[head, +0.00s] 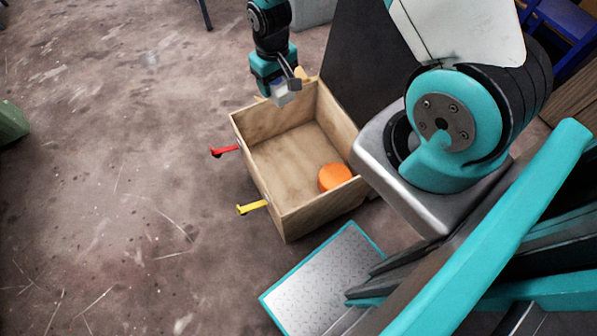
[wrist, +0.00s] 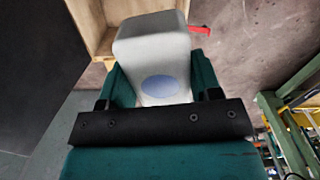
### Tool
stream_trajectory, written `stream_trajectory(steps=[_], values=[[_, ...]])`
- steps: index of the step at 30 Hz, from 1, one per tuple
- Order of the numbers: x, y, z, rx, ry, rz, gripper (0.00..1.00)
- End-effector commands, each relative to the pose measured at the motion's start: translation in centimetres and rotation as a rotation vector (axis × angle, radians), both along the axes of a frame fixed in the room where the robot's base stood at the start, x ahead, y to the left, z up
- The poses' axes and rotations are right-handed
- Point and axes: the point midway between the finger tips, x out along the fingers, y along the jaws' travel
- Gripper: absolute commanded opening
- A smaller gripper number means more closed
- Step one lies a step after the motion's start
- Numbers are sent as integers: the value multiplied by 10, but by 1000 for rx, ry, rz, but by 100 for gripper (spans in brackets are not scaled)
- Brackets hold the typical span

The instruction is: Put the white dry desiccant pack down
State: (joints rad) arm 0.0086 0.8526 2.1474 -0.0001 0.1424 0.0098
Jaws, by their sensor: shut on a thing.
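My gripper (head: 284,86) is at the far left corner of an open wooden box in the head view. It is shut on the white desiccant pack (wrist: 152,52), a pale block with a blue oval on its face, which fills the middle of the wrist view. In the head view the pack (head: 281,97) shows as a small pale piece below the fingers, at or above the box's far rim. I cannot tell whether it touches the box.
The wooden box (head: 268,191) holds an orange round object (head: 334,177) in its near right corner. A red handle (head: 224,151) and a yellow handle (head: 251,207) stick out of its left side. A dark panel (head: 350,60) stands behind. The floor at left is mostly clear.

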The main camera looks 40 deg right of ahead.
Motion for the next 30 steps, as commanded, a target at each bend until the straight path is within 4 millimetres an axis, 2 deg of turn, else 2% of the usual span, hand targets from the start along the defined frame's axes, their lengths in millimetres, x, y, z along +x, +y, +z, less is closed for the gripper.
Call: stream_trajectory(steps=[1, 3, 30], values=[[6, -2, -38, 0, -3, -7, 31], [14, -4, -63, 0, -3, -16, 31], [108, -30, -351, 0, -4, -126, 31]])
